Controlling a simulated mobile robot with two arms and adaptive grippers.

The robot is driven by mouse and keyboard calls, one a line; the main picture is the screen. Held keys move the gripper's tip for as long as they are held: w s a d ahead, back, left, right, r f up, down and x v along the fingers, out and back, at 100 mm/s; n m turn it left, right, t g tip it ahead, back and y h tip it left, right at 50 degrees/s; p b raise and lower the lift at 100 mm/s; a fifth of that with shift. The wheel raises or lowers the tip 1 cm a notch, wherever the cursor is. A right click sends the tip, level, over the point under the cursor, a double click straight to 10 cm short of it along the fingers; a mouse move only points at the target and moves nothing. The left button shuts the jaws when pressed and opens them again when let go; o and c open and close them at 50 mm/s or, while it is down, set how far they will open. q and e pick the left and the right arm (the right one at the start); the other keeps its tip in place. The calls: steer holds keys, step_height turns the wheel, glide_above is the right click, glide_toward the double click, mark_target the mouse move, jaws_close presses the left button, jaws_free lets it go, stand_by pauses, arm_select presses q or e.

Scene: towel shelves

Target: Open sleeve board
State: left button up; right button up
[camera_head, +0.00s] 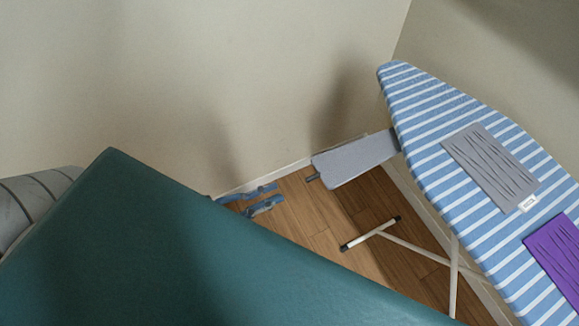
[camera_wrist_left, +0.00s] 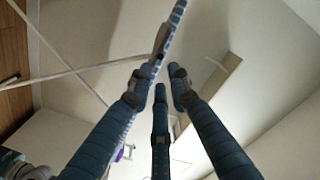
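The sleeve board (camera_head: 355,160) is a small grey padded board at the left side of the blue-and-white striped ironing board (camera_head: 425,100). It sticks out to the left, with a dark peg at its outer end. My left gripper (camera_head: 263,198) has blue fingers spread apart and empty, low and to the left of the sleeve board, with a gap between them. The rest of it is hidden in the head view. In the left wrist view the fingers (camera_wrist_left: 160,95) are also apart, with a thin blue edge crossing just beyond them. My right gripper is not in view.
A grey patterned piece (camera_head: 490,165) and a purple one (camera_head: 555,255) lie on the ironing board. Its white legs (camera_head: 370,235) stand on the wooden floor (camera_head: 310,220). Walls (camera_head: 230,80) close off the corner behind. A large dark green surface fills the lower left.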

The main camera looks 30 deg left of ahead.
arm_select(q)
steer(key=v, duration=0.3)
steer(key=shift+s+a, duration=0.15)
steer(key=shift+s, duration=0.1)
steer(key=s+a+f+n+g+y, duration=0.1)
steer(key=a+f+n+y, duration=0.2)
steer(key=f, duration=0.7)
steer(key=s+a+f+n+g+y, duration=0.1)
steer(key=a+f+n+g+y, duration=0.15)
steer(key=f, duration=0.65)
steer(key=a+f+n+g+y, duration=0.1)
steer(key=a+f+n+y, duration=0.2)
steer(key=f, duration=0.7)
steer(key=s+d+f+n+g+y, duration=0.1)
steer(key=s+d+f+g, duration=0.2)
steer(key=s+f, duration=0.6)
steer(key=s+d+f+n+g+y, duration=0.1)
steer(key=s+d+f+g, duration=0.3)
steer(key=s+f, duration=0.5)
steer(key=shift+s+d+n+g, duration=0.25)
steer(key=shift+s+n+g, duration=0.3)
steer(key=shift+s+g, duration=0.45)
steer(key=shift+w, duration=0.15)
